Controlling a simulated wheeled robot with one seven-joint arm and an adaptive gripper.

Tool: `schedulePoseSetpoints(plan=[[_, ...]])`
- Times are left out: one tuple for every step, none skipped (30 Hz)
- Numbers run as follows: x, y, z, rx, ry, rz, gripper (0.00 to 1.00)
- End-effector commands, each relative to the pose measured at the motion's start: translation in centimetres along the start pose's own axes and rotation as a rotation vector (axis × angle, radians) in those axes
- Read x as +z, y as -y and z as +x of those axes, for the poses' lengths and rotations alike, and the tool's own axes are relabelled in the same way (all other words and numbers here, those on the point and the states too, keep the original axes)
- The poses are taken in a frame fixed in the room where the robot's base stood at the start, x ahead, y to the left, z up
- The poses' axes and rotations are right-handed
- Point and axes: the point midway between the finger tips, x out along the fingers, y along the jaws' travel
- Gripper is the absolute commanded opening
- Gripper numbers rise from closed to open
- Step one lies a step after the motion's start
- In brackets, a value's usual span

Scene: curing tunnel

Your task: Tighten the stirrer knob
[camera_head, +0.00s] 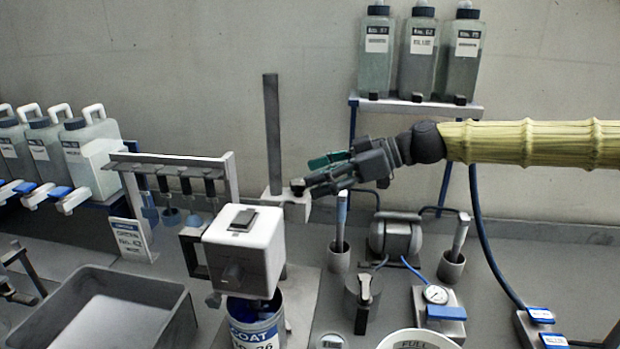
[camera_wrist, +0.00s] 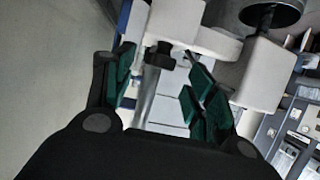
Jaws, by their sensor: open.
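The stirrer is a white box-shaped head (camera_head: 243,253) beside a tall grey post (camera_head: 272,120), above a can labelled COAT (camera_head: 257,328). A white clamp block (camera_head: 274,205) sits on the post. A small dark knob (camera_head: 297,186) stands out from the clamp's right side; it also shows in the wrist view (camera_wrist: 160,57). My gripper (camera_head: 310,176) reaches in from the right, open, its green-padded fingers on either side of the knob. In the wrist view the knob lies between the fingertips (camera_wrist: 163,72), with gaps to both pads. Contact cannot be told in the head view.
A rack of hanging tools (camera_head: 178,163) stands left of the post. A grey tray (camera_head: 105,310) lies front left. A pump (camera_head: 396,236), cups with tools and a gauge (camera_head: 435,294) stand below my arm. Bottles stand on a shelf (camera_head: 420,105) behind.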

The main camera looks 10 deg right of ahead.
Motion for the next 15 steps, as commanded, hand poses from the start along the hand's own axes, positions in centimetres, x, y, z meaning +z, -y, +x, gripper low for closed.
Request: schedulePoseSetpoints(plan=[[0.0,0.0,0.6,-0.001,0.002,0.001,0.55],[0.0,0.0,0.8,-0.001,0.002,0.001,0.55],[0.0,0.0,1.2,-0.001,0.002,0.0,0.55],[-0.1,0.0,1.4,-0.001,0.001,-0.001,0.55],[-0.1,0.0,1.6,-0.001,0.001,-0.001,0.55],[0.0,0.0,1.8,-0.001,0.001,-0.001,0.55],[0.0,0.0,2.0,0.0,0.001,0.0,0.55],[0.0,0.0,2.1,0.0,0.001,0.0,0.55],[0.0,0.0,2.3,0.0,0.001,0.0,0.55],[0.0,0.0,2.4,0.0,0.001,0.0,0.55],[0.0,0.0,2.5,0.001,0.0,0.0,0.55],[0.0,0.0,2.5,0.001,0.0,0.0,0.55],[0.0,0.0,2.6,0.001,0.0,0.0,0.55],[0.0,0.0,2.6,0.001,0.0,0.0,0.55],[0.0,0.0,2.6,0.001,0.0,-0.001,0.55]])
